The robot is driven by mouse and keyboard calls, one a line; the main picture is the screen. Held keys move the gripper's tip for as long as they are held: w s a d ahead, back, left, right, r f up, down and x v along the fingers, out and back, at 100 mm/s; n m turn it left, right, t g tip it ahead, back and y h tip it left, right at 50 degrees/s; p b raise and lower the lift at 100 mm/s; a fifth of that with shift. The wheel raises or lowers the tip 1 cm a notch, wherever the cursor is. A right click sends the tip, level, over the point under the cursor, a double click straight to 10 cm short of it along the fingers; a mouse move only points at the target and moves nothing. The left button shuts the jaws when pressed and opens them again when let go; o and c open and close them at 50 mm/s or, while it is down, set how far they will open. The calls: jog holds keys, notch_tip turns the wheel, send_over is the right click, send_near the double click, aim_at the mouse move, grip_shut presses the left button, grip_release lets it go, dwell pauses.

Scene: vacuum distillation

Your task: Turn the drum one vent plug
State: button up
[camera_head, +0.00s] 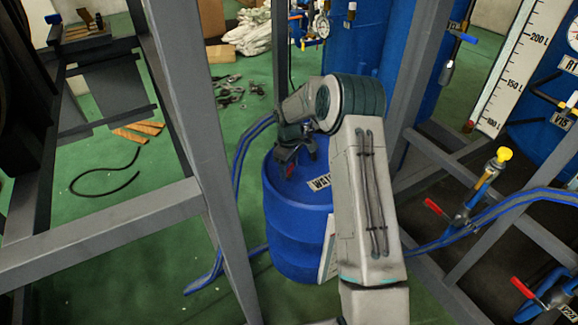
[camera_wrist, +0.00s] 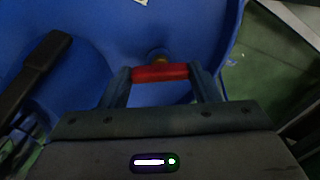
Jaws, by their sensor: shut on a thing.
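The blue drum (camera_head: 292,225) stands on the green floor, with a label starting "WA" on its top. My gripper (camera_head: 291,160) is over the far left part of its top. In the wrist view my gripper (camera_wrist: 160,76) has its two fingers at either end of a red bar (camera_wrist: 160,73), shut on it. I take this bar to be the drum one vent plug. In the head view my arm hides the drum's right side and the plug is hard to make out.
A black bar-like handle (camera_wrist: 42,58) lies left of my gripper in the wrist view. Grey frame posts (camera_head: 205,130) stand left and right of the drum. Blue hoses (camera_head: 240,165) run beside it. Red-handled valves (camera_head: 435,207) are at right.

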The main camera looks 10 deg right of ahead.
aim_at(289, 168)
jog(key=o, duration=1)
notch_tip(289, 168, up, 14)
jog(key=shift+f+p, duration=0.1)
jog(key=shift+p, duration=0.7)
jog(key=s+r+m+t+p, duration=0.1)
jog(key=s+r+m+p, duration=0.45)
jog(key=s+r, duration=1.15)
jog(key=s+r+m+p, duration=0.1)
jog(key=s+r+p, duration=0.1)
jog(key=s, duration=0.4)
jog(key=s+r+m+t+p, duration=0.1)
jog(key=s+r+m+p, duration=0.1)
jog(key=s, duration=0.5)
jog(key=s+r+m+p, duration=0.1)
jog(key=s+r+p, duration=0.1)
jog(key=s, duration=0.4)
jog(key=shift+s+a+r+t+p, duration=0.1)
jog(key=shift+s+r+t+p, duration=0.15)
jog(key=shift+r+t+p, duration=0.2)
